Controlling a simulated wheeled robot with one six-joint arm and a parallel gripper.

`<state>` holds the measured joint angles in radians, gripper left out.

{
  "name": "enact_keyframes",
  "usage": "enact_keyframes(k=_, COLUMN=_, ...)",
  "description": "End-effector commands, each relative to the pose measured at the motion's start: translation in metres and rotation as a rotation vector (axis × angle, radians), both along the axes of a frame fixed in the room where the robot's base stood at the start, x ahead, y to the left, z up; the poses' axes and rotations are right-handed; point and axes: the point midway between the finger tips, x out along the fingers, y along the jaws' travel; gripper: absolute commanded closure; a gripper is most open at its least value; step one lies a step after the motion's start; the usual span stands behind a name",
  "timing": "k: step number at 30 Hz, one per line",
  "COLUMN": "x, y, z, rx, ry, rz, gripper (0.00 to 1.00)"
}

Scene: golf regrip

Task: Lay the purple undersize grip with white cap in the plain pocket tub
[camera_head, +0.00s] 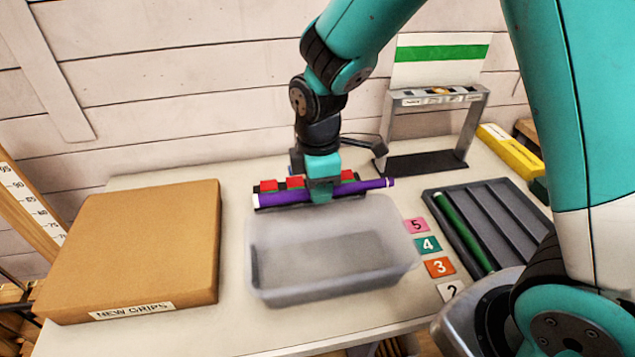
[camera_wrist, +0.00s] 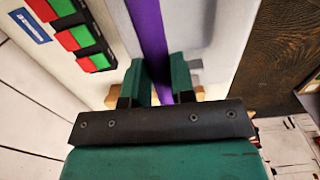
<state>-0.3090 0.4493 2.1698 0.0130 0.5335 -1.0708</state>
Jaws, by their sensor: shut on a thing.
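The purple grip with a white cap (camera_head: 352,187) is held crosswise in my gripper (camera_head: 322,190), above the back rim of a translucent plastic tub (camera_head: 270,284). The white cap is at its left end in the head view. The grip also shows as a purple bar (camera_wrist: 148,35) between the two green fingers of my gripper (camera_wrist: 161,85) in the wrist view. The fingers are shut on it. The tub has a bare grey floor and looks empty. I cannot read any label on the tub.
A closed cardboard box (camera_head: 140,245) marked NEW GRIPS stands left of the tub. Numbered cards (camera_head: 428,245) and a grey slotted tray (camera_head: 500,222) with a green grip (camera_head: 463,232) lie to the right. A grey stand (camera_head: 435,105) and red-green blocks (camera_wrist: 75,38) are behind.

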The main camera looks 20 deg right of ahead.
Motion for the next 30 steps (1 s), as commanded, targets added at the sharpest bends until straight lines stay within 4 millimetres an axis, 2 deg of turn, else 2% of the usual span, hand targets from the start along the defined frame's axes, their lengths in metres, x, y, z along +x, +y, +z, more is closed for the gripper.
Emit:
enact_keyframes(k=1, x=0.000, y=0.000, z=-0.010, rx=-0.001, ry=0.002, rz=0.000, gripper=0.97)
enact_keyframes(k=18, x=-0.001, y=0.000, z=-0.082, rx=-0.001, ry=0.002, rz=0.001, gripper=0.97)
enact_keyframes(k=24, x=-0.001, y=0.001, z=-0.099, rx=0.000, ry=0.003, rz=0.001, gripper=0.97)
enact_keyframes(k=30, x=0.000, y=0.001, z=-0.106, rx=0.000, ry=0.001, rz=0.001, gripper=0.97)
